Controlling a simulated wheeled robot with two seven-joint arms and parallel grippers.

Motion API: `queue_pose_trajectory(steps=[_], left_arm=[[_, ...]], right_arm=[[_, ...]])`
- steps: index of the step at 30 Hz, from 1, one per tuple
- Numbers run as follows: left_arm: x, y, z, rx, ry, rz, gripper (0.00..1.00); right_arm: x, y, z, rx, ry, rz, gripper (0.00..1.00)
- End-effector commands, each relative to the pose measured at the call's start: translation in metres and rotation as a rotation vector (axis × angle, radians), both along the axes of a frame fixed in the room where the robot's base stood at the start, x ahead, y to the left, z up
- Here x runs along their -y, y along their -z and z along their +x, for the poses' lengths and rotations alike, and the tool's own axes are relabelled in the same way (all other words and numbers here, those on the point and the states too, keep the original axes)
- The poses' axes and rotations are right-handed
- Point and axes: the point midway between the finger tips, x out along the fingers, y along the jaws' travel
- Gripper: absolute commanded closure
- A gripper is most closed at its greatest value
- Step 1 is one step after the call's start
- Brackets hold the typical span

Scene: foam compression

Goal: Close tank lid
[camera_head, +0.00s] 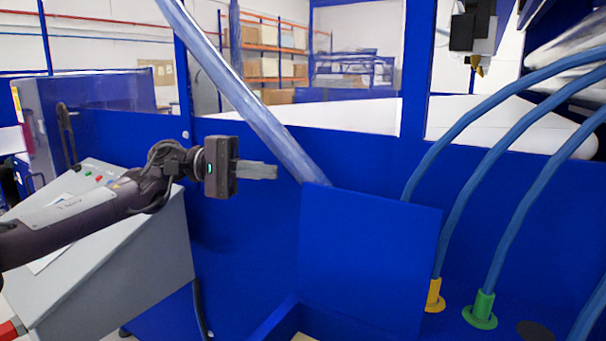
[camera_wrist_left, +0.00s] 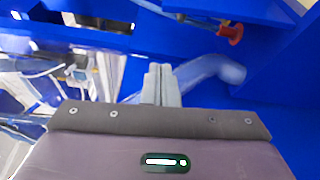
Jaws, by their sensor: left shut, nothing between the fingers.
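The tank lid (camera_head: 368,258) is a flat blue panel that stands raised and slightly tilted at the centre right in the head view. The tank's opening (camera_head: 300,325) shows partly at its lower left, with a light-coloured bit inside. My left gripper (camera_head: 276,171) is up and to the left of the lid, apart from it, pointing right. Its fingers are together and empty; in the left wrist view the shut fingers (camera_wrist_left: 160,84) point at a blue hose and blue panels. My right gripper is not in view.
A thick blue-grey hose (camera_head: 255,105) runs diagonally down behind the lid. Several blue hoses (camera_head: 470,200) enter yellow and green fittings (camera_head: 482,310) right of the lid. A grey control console (camera_head: 120,260) stands below my left arm. A blue wall (camera_head: 240,240) lies behind.

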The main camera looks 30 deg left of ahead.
Motion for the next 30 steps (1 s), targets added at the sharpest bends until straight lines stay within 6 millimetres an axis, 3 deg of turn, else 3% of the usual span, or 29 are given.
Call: queue_pose_trajectory(steps=[3,6,10,14,20,30], left_arm=[[0.022,-0.004,0.006,-0.003,0.004,0.003,1.00],[0.041,-0.003,0.012,-0.004,0.003,0.003,1.00],[0.063,-0.001,0.019,-0.005,0.002,0.002,1.00],[0.082,0.000,0.025,-0.005,0.001,0.002,1.00],[0.082,-0.004,0.010,0.002,-0.002,-0.001,1.00],[0.081,-0.004,-0.011,0.001,-0.002,0.001,1.00]], right_arm=[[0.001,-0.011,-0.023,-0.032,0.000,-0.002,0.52],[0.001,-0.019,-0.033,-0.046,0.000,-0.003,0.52],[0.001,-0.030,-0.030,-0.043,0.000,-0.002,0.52],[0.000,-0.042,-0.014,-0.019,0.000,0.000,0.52],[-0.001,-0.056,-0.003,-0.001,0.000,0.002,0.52],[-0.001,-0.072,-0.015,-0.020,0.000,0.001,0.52]])
